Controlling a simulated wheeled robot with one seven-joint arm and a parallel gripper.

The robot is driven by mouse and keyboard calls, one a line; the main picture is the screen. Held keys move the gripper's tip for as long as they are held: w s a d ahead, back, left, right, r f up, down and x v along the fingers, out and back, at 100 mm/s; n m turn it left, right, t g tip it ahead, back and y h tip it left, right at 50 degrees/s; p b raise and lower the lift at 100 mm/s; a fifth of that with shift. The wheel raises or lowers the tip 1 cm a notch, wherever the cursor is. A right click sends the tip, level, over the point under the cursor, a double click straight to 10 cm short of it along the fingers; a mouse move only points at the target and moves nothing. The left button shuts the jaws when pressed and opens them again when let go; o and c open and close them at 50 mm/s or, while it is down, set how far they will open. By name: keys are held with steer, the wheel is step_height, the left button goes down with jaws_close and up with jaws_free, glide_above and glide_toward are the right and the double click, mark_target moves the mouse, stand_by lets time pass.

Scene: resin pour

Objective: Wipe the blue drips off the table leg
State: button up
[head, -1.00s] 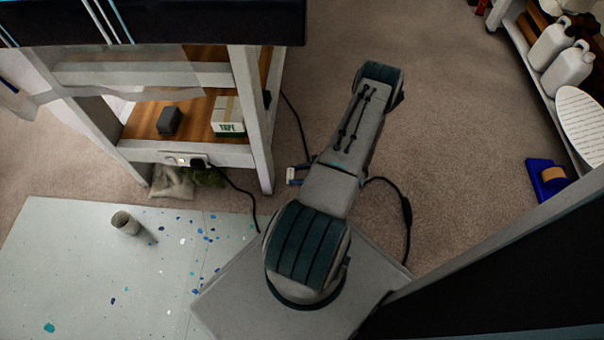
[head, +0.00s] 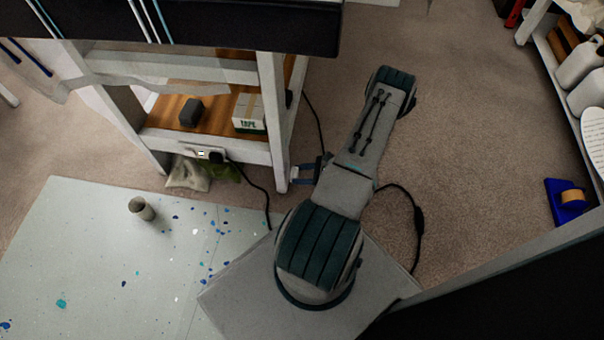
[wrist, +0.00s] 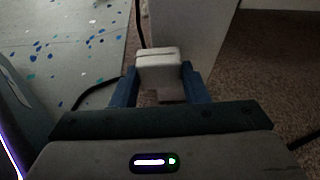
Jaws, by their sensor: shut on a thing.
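My gripper (wrist: 160,72) has two blue fingers shut on a pale, off-white block with a seam across it, perhaps a wiping pad (wrist: 158,58). The white table leg (wrist: 194,32) stands just beyond the pad in the wrist view. In the head view the leg (head: 273,125) rises just left of my gripper (head: 307,172), which is low near its foot. I cannot tell whether the pad touches the leg. No blue drips show on the visible leg faces; the side toward the pad is partly hidden.
A black cable (head: 258,188) runs from a power strip (head: 203,153) past the leg. A paint-spotted mat (head: 90,245) with a cup (head: 141,208) lies left. The shelf holds a tape box (head: 249,112).

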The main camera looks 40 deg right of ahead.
steer(key=shift+w+a, duration=0.65)
steer(key=shift+w, duration=0.15)
stand_by(0.4)
